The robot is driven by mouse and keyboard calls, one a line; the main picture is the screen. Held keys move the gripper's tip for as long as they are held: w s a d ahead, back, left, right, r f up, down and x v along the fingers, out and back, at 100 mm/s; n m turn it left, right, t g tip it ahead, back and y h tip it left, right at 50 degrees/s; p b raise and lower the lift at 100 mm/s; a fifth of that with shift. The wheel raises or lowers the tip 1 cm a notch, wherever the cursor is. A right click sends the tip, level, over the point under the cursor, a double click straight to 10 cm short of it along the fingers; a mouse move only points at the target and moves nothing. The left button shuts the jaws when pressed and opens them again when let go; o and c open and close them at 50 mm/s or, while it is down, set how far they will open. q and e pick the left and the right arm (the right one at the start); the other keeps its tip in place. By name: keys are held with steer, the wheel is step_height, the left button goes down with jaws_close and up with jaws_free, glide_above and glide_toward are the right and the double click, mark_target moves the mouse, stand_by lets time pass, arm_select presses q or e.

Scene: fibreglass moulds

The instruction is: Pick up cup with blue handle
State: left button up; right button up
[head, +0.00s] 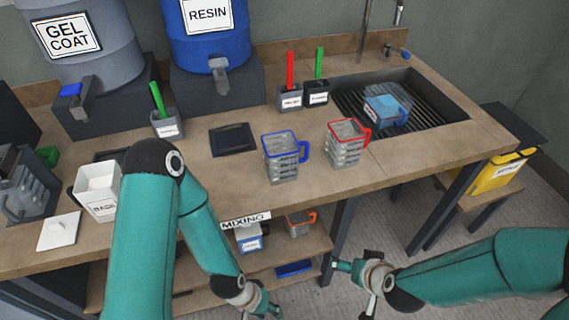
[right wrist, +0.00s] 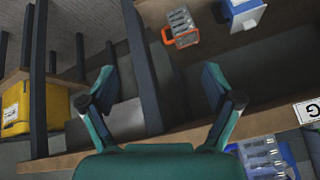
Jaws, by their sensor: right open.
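The clear cup with blue handle (head: 281,165) stands upright on the workbench, left of a clear cup with a red rim and handle (head: 345,148). The blue-handled cup also shows at the lower right of the right wrist view (right wrist: 264,158), partly cut off. My right gripper (head: 342,274) is open and empty, below the bench top in front of the lower shelf; its spread fingers show in the right wrist view (right wrist: 160,88). My left gripper (head: 264,308) is at the bottom edge of the head view, partly cut off, too unclear to tell open or shut.
A sink (head: 440,100) with a blue container (head: 385,108) lies at the back right. The lower shelf holds an orange-handled cup (head: 300,222) and a blue-white box (head: 249,240). The workbench (head: 400,158) front edge lies between my right gripper and the cup. A yellow bin (head: 500,172) stands right.

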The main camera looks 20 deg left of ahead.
steer(key=w+a+r+n+t+y+b, duration=0.1)
steer(key=a+r+t, duration=0.1)
steer(key=a+r, duration=0.3)
steer(key=w+a+r+n+t+y, duration=0.1)
steer(key=a+r+n, duration=0.15)
steer(key=r, duration=0.45)
steer(key=t+y+b, duration=0.1)
steer(key=t+y, duration=0.1)
glide_toward(285, 165)
steer(key=shift+n, duration=0.55)
steer(key=x, duration=0.5)
steer(key=shift+w+a+f, duration=0.1)
steer(key=shift+w+f, duration=0.15)
steer(key=shift+w, duration=0.05)
steer(key=shift+p+x, duration=0.55)
steer(key=shift+x, duration=2.7)
arm_select(q)
steer(key=shift+f, duration=0.85)
arm_select(e)
steer(key=c, duration=0.9)
steer(key=shift+c, duration=0.2)
